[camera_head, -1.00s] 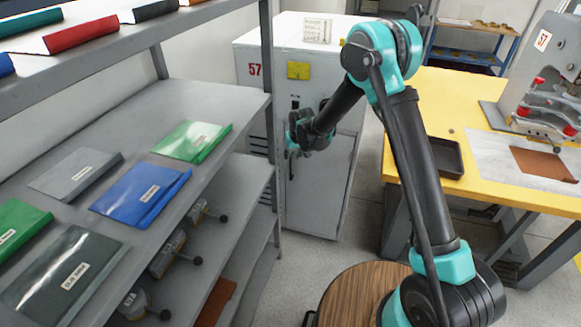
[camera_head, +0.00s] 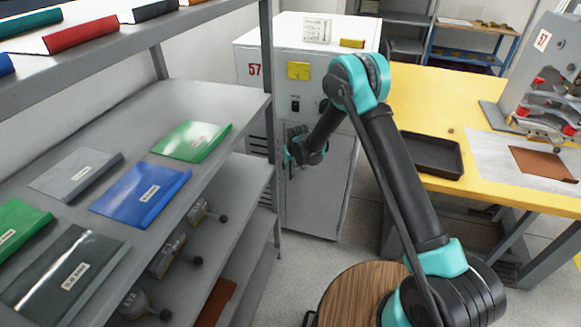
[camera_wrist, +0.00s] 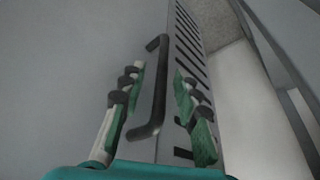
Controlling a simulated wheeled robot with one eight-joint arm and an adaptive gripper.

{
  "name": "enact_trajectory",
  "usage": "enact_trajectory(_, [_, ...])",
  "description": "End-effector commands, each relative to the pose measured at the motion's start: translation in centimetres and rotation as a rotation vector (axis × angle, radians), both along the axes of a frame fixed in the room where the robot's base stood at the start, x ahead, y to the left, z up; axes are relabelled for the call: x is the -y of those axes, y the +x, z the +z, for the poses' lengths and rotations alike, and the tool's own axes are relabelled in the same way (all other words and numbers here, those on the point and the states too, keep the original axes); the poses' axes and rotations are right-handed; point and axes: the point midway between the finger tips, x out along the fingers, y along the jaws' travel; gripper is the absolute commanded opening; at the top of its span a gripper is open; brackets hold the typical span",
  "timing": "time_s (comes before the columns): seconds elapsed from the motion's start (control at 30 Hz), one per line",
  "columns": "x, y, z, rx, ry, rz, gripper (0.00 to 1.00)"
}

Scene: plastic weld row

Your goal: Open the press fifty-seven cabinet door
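The white press cabinet marked 57 (camera_head: 255,69) stands beyond the shelf. Its lower door (camera_head: 322,190) looks closed. My gripper (camera_head: 288,160) is at the upper left part of this door. In the wrist view, the black bar handle (camera_wrist: 151,118) of the door runs lengthwise between the two fingers of my gripper (camera_wrist: 157,86). The fingers are open, with a gap on each side of the handle. How deep the handle sits between them is hard to tell. The handle is hidden behind my gripper in the head view.
A grey shelf (camera_head: 236,100) with folders stands close on the left, its post near my gripper. A yellow table (camera_head: 420,90) with a black tray (camera_head: 432,152) is on the right. A round wooden stool (camera_head: 345,297) is in front. Floor shows before the cabinet.

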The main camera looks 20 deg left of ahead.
Motion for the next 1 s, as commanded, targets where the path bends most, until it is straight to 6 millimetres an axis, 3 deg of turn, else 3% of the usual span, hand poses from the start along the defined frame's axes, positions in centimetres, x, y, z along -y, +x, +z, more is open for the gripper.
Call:
enact_trajectory(0.07, [0.0, 0.0, 0.0, 0.0, 0.0, 0.0, 0.29])
enact_trajectory(0.3, [0.0, 0.0, 0.0, 0.0, 0.0, 0.0, 0.0])
enact_trajectory(0.77, [0.0, -0.1, 0.0, 0.0, 0.0, 0.004, 0.0])
enact_trajectory(1.0, [0.0, -1.0, 0.0, -0.001, 0.0, 0.067, 0.0])
